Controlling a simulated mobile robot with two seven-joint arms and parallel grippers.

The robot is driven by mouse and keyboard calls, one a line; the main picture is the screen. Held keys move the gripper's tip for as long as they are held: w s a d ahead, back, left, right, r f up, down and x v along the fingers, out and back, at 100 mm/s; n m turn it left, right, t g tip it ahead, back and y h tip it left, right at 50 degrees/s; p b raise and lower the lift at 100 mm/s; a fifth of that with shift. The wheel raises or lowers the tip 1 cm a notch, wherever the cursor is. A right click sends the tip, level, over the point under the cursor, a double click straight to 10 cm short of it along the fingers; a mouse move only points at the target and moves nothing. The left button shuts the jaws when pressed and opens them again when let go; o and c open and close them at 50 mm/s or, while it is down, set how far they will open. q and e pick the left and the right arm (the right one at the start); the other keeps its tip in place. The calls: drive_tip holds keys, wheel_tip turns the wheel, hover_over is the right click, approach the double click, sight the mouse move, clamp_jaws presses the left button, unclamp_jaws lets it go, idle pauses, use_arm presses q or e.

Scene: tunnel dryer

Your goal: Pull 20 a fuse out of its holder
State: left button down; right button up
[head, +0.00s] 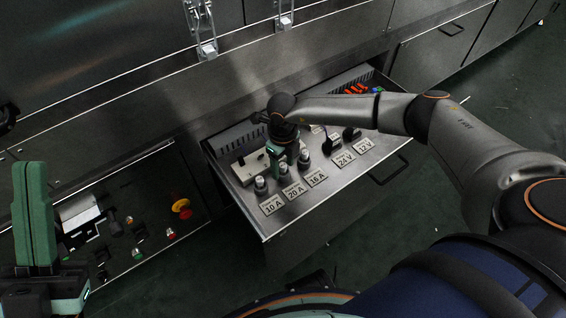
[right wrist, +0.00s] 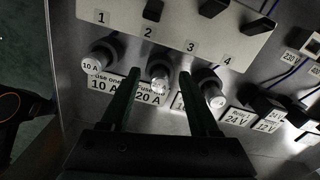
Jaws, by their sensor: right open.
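The 20 A fuse (right wrist: 160,78) is a round, clear-capped fuse standing in its holder behind the "20 A" label (right wrist: 148,98). It also shows in the head view (head: 283,170), just below my right gripper (head: 291,158). In the right wrist view, my right gripper (right wrist: 159,76) is open, one finger on each side of the 20 A fuse. I cannot tell whether the fingers touch it. My left gripper (head: 35,215) is upright at the lower left of the head view, far from the fuses; its finger gap is unclear.
The 10 A fuse (right wrist: 98,62) and 16 A fuse (right wrist: 212,93) stand close on either side. A white numbered plate (right wrist: 180,28) with black switches lies behind. Black plugs (head: 340,140) sit by the 24 V and 12 V labels. A control panel (head: 150,255) with knobs is at left.

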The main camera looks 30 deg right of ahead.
drive_tip(key=shift+c, duration=0.4)
clamp_jaws()
idle(0.4)
